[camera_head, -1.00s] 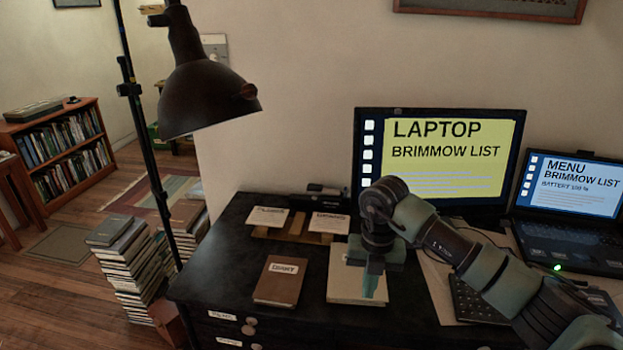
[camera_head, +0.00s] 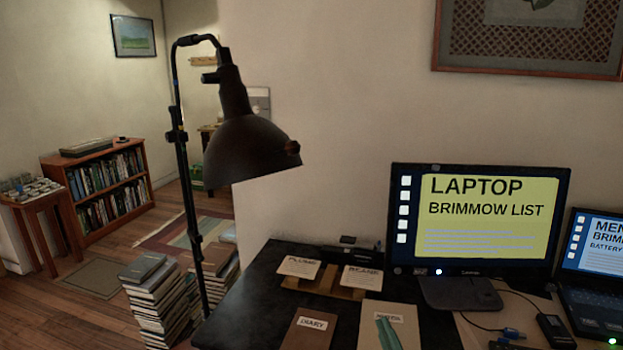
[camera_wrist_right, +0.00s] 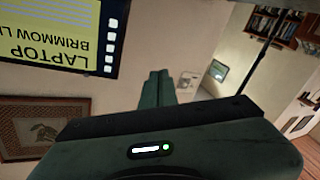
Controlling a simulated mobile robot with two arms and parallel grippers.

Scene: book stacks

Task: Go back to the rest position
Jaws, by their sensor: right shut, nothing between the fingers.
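My right gripper (camera_head: 388,333) shows only as green fingertips at the bottom edge of the head view, in front of the pale book (camera_head: 372,322) on the dark desk. Whether it touches that book cannot be told. In the right wrist view the two green fingers (camera_wrist_right: 158,87) lie together, shut and empty. That view looks at the wall and appears upside down. My left gripper is in neither view.
The desk (camera_head: 243,303) holds a brown diary (camera_head: 305,330), two cards on a wooden stand (camera_head: 322,284), a monitor (camera_head: 480,225) and a laptop (camera_head: 597,265). A black lamp (camera_head: 245,150) and book stacks (camera_head: 158,310) stand at left. Floor near the bookcase (camera_head: 110,185) is partly open.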

